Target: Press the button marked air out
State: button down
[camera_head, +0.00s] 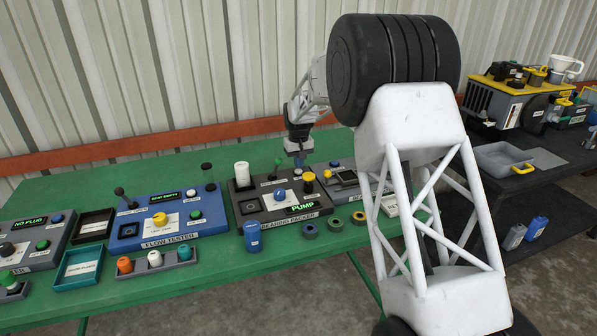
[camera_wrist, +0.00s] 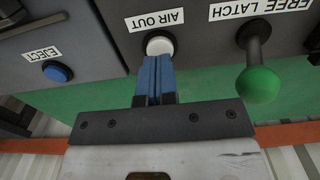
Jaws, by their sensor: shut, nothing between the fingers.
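In the wrist view, the white round button (camera_wrist: 160,45) sits on a dark panel below an upside-down label reading AIR OUT (camera_wrist: 155,18). My gripper (camera_wrist: 157,62) is shut and empty, its blue fingertips right at the button and covering its lower part. I cannot tell whether they touch it or whether the button is pressed in. In the head view, my gripper (camera_head: 300,161) points down over the back of the dark BEARING PACKER box (camera_head: 287,214).
A green-knobbed lever (camera_wrist: 258,84) marked FREE LATCH stands close right of my fingers in the wrist view. A blue EJECT button (camera_wrist: 57,72) is at left. In the head view, a blue FLOW TESTER box (camera_head: 168,232) stands left on the green table (camera_head: 215,280).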

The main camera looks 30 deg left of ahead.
aim_at(299, 171)
jog(key=shift+r, duration=2.75)
